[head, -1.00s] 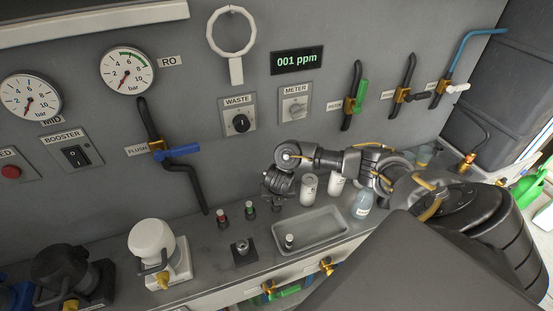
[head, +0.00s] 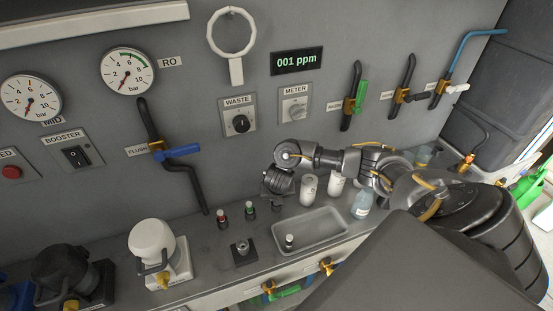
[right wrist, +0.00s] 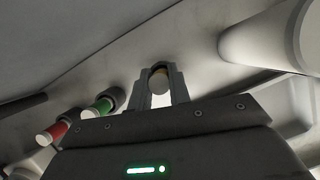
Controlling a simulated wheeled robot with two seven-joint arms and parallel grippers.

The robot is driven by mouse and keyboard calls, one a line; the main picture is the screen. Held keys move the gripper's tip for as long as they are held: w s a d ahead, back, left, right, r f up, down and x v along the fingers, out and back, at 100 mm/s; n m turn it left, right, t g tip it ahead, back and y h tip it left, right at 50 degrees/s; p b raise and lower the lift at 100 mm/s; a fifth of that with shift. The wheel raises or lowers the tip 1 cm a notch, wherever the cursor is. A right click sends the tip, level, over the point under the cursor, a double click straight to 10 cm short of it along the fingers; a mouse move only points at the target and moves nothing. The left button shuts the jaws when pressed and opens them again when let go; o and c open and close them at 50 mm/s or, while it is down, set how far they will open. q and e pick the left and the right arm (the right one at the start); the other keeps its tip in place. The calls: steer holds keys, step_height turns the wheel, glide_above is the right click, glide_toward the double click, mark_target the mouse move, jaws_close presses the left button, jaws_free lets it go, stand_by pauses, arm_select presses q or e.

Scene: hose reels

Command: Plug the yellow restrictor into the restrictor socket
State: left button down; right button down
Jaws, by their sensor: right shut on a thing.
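My right gripper (head: 273,192) is low over the counter, beside the red restrictor (head: 222,214) and green restrictor (head: 249,208). In the right wrist view, the gripper (right wrist: 160,88) is shut on a small cylinder with a pale end and a yellow-brown band, which I take for the yellow restrictor (right wrist: 159,80). The hand hides it in the head view. The red restrictor (right wrist: 52,133) and the green restrictor (right wrist: 98,107) also show in the wrist view, left of the fingers. A dark square fitting (head: 242,252) on the counter front may be the socket; its label is unreadable. My left gripper is out of view.
A grey sink tray (head: 322,225) holds a small pale-topped piece (head: 289,240). White containers (head: 309,189) and a blue bottle (head: 362,204) stand close right of the hand. A white-capped housing (head: 153,245) stands at left. The wall with pipes is behind.

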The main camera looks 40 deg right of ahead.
steer(key=r, duration=0.1)
steer(key=r+p, duration=0.1)
steer(key=r, duration=0.1)
steer(key=r+p, duration=0.1)
steer(key=shift+s+a+r, duration=0.1)
steer(key=shift+a+r, duration=0.1)
steer(key=shift+a, duration=0.2)
steer(key=s+a+r+p, duration=0.6)
steer(key=a+r+p, duration=0.2)
steer(key=a, duration=0.3)
steer(key=shift+a+p, duration=0.25)
steer(key=shift+p, duration=0.55)
steer(key=shift+s, duration=0.1)
steer(key=shift+a, duration=0.1)
